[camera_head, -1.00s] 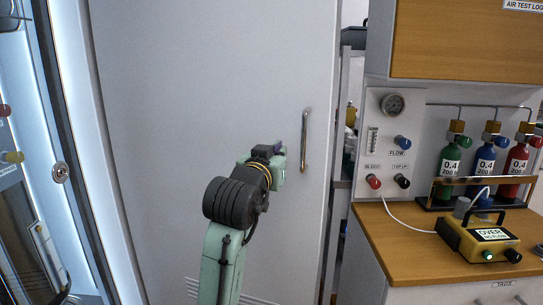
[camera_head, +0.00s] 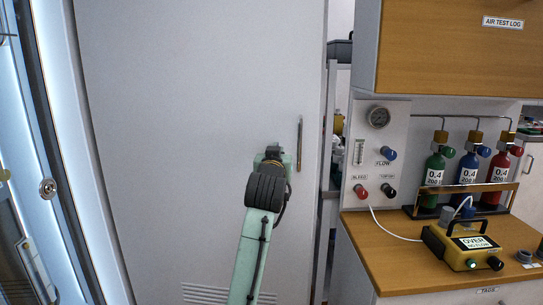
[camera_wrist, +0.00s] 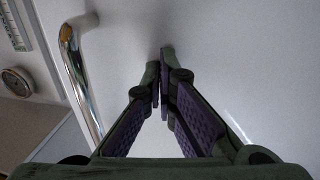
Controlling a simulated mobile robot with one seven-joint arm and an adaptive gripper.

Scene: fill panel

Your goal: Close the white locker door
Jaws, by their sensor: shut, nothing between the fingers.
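The white locker door (camera_head: 190,130) fills the middle of the head view, with a vent low down. Its upright metal handle (camera_head: 299,145) is near the right edge. A narrow gap with shelves shows beyond that edge; I cannot tell how far the door stands from its frame. My gripper (camera_head: 273,149) is in front of the door, just left of the handle. In the wrist view my gripper (camera_wrist: 160,58) is shut and empty, fingertips close to the door; contact is unclear. The curved chrome handle (camera_wrist: 75,75) is beside the fingers, not between them.
A wooden-topped bench (camera_head: 375,250) stands right of the door, with a yellow device (camera_head: 460,245) and several gas bottles (camera_head: 465,165). A gauge panel (camera_head: 377,150) is close to the door's edge. A wooden cabinet (camera_head: 450,60) hangs above.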

